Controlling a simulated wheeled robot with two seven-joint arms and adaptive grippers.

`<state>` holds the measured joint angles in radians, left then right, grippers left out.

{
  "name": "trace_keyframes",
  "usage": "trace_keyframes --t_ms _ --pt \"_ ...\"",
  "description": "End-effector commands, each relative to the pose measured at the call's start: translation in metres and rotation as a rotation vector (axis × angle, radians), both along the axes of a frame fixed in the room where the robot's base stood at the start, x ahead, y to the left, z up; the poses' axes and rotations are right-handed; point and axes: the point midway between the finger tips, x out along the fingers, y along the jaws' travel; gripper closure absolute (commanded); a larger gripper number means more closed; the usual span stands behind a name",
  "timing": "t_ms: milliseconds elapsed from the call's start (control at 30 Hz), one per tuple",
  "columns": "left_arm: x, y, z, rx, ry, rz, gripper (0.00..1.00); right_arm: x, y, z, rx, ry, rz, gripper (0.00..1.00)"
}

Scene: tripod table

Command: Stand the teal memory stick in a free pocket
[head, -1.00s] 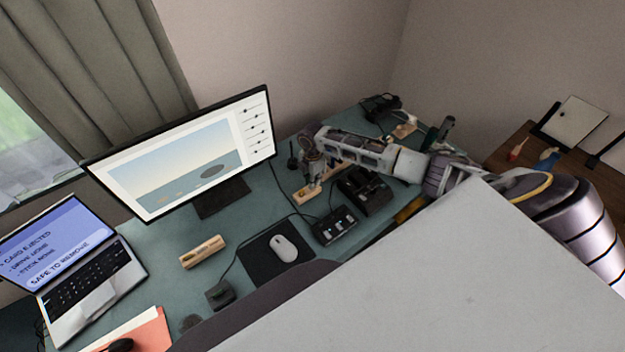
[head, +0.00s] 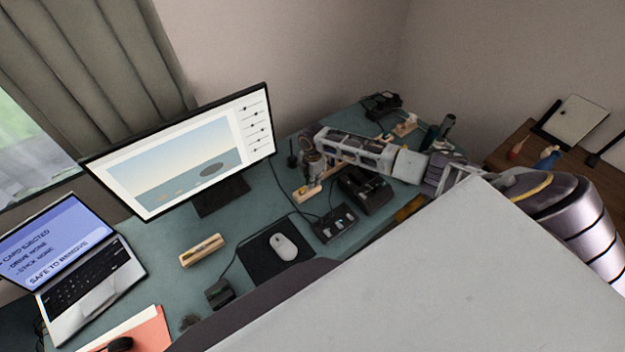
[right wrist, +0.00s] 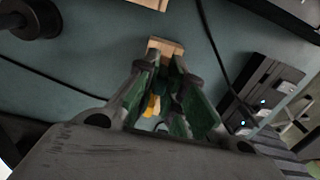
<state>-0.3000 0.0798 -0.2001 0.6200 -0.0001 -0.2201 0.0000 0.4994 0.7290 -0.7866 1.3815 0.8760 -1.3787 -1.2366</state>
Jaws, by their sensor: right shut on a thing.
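My right gripper (head: 311,176) reaches in over the desk from the right, above a long wooden block (head: 308,194). In the right wrist view its green-padded fingers (right wrist: 168,82) are closed together on a small dark teal piece, the teal memory stick, mostly hidden between them. A yellow piece (right wrist: 152,105) shows beside it between the fingers. The end of the wooden block (right wrist: 165,46) lies beyond the fingertips; I cannot tell whether the stick touches it, and its pockets are hidden. A second wooden block (head: 203,250) lies below the monitor. My left gripper is out of sight.
Black devices (head: 337,224) and (head: 365,190) stand close to the right of the wooden block. A cable runs past it. A monitor (head: 187,150) stands behind, a mouse (head: 283,247) on a black mat in front. Bare desk lies between the laptop (head: 85,275) and the second block.

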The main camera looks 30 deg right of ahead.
Motion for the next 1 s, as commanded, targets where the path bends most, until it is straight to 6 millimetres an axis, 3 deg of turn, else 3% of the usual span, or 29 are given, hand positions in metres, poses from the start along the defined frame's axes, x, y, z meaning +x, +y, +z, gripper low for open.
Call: trace_keyframes --t_ms 967,1000 --pt "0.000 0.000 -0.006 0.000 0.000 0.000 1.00 0.000 0.000 -0.015 0.000 0.001 0.000 0.99" --pt "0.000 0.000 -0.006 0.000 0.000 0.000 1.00 0.000 0.000 -0.016 0.000 0.001 0.000 0.88"
